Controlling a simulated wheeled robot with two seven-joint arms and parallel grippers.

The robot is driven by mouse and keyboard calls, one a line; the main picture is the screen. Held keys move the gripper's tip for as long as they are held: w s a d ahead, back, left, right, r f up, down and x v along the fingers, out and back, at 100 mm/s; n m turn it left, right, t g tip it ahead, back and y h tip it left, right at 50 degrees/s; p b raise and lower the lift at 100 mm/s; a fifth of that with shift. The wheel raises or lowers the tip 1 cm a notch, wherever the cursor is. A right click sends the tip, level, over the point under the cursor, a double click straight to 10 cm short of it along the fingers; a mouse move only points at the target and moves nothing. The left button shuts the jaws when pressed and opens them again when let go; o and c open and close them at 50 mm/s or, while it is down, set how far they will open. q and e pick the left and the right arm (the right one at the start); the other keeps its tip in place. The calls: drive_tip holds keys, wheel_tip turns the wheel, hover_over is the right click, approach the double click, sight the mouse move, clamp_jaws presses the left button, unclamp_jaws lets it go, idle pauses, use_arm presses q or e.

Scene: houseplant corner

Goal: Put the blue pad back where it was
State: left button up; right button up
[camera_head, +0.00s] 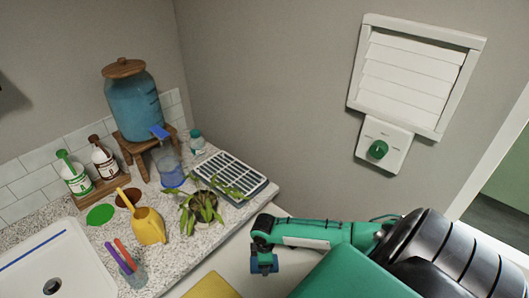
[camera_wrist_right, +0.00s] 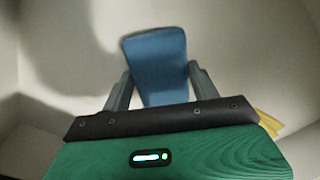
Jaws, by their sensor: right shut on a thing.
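The blue pad (camera_wrist_right: 156,62) is between the two fingers of my right gripper (camera_wrist_right: 160,88) in the right wrist view, with its far end sticking out past the fingers. In the head view my right gripper (camera_head: 264,264) hangs low beside the counter's right end, and the blue pad (camera_head: 265,269) shows only as a small dark blue patch there. The gripper is shut on the pad. My left gripper is not in view.
The speckled counter (camera_head: 185,252) holds a yellow watering can (camera_head: 148,225), a leafy plant (camera_head: 200,207), a slatted tray (camera_head: 230,174), a blue-tinted jug (camera_head: 168,167), a big blue dispenser (camera_head: 134,105) and a pen cup (camera_head: 133,275). A yellow flat thing (camera_head: 212,287) lies at the bottom edge.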

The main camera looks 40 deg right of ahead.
drive_tip(key=shift+f, duration=0.1)
drive_tip(key=o, duration=0.9)
drive_tip(key=shift+o, duration=0.2)
wheel_tip(320, 180, up, 12)
drive_tip(key=b, duration=0.1)
drive_tip(key=shift+w, duration=0.1)
idle(0.4)
